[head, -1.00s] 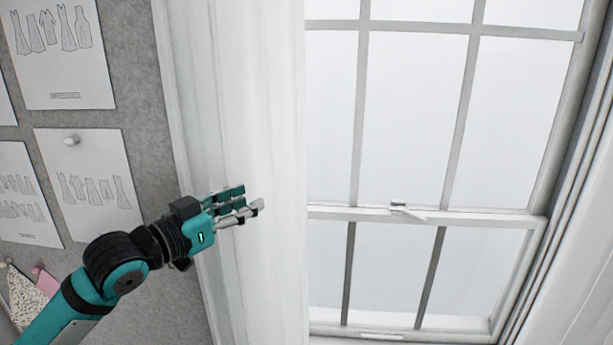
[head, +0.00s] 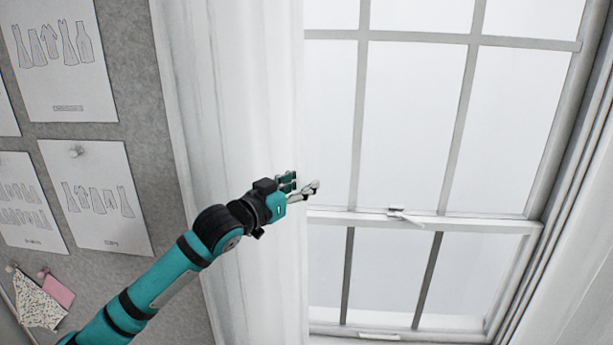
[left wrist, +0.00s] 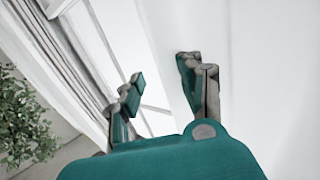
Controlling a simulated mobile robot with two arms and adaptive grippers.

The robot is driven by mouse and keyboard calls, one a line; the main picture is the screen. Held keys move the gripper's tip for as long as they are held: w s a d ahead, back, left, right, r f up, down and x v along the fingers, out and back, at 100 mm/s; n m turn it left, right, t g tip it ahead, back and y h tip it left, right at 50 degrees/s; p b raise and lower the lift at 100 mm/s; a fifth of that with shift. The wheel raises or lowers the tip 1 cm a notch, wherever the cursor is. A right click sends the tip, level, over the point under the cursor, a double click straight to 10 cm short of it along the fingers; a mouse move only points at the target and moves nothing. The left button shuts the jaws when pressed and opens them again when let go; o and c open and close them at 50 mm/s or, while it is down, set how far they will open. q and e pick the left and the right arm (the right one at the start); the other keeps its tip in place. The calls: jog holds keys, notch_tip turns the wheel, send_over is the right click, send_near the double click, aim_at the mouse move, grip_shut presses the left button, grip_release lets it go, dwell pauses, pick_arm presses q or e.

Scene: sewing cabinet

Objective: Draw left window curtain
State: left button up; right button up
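The left window curtain (head: 235,100) is white and hangs in soft folds along the left side of the window (head: 415,130). My left gripper (head: 303,183) is at the curtain's right edge, at mid-height, with its tips in front of the window. In the left wrist view the two fingers (left wrist: 162,72) stand apart, with a gap between them. The left curtain fills the right of that view (left wrist: 270,60), and its edge runs near the fingers. I cannot tell whether the fingers touch the cloth. My right gripper is not in view.
A grey pinboard (head: 135,110) with pattern sheets is on the left wall, with fabric swatches (head: 40,300) below. Another white curtain (head: 575,270) hangs at the window's right side. A green plant (left wrist: 25,115) shows in the left wrist view.

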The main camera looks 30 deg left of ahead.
pick_arm(q)
jog(key=shift+w+d, duration=0.1)
jog(key=shift+w, duration=0.7)
jog(key=shift+c, duration=0.4)
grip_shut()
jog(key=shift+w+f, duration=0.1)
